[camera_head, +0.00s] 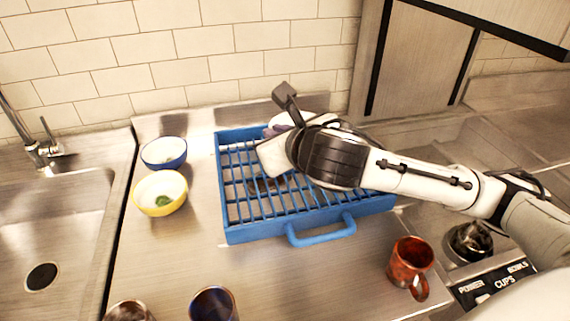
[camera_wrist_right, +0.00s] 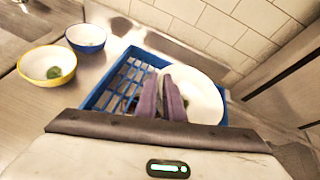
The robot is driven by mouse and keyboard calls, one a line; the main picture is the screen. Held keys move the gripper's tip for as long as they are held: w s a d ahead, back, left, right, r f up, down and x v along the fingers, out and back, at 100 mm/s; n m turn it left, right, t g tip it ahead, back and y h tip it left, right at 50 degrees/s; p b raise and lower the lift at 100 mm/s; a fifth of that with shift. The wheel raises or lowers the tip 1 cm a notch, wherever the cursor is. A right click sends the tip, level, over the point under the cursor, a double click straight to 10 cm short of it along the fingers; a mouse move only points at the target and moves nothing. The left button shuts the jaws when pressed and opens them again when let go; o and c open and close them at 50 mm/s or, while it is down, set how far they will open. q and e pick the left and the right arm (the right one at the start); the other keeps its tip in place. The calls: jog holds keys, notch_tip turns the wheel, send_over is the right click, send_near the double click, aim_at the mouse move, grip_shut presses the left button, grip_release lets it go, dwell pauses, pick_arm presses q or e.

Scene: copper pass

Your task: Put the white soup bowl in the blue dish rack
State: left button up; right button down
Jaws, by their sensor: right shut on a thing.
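The white soup bowl (camera_wrist_right: 203,98) shows in the right wrist view, with its near-left rim at the purple fingers of my right gripper (camera_wrist_right: 162,97). My right gripper is shut on the bowl's rim and holds it over the blue dish rack (camera_wrist_right: 98,100). In the head view the right gripper (camera_head: 270,131) is above the back part of the blue dish rack (camera_head: 233,236); my wrist hides most of the bowl there. I cannot tell whether the bowl touches the rack bars. My left gripper is not in view.
A blue bowl (camera_head: 164,152) and a yellow bowl (camera_head: 160,193) stand left of the rack, by the sink (camera_head: 60,225). A red-brown mug (camera_head: 408,262) stands front right. A dark blue cup (camera_head: 213,304) and a brown cup (camera_head: 128,311) are at the front edge. The tiled wall is behind.

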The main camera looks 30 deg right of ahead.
jog(key=f, duration=0.5)
jog(key=shift+s+d+f, duration=0.1)
jog(key=shift+s+f, duration=0.1)
jog(key=shift+f, duration=2.1)
jog(key=c, duration=1.9)
grip_release()
jog(key=shift+o, duration=0.2)
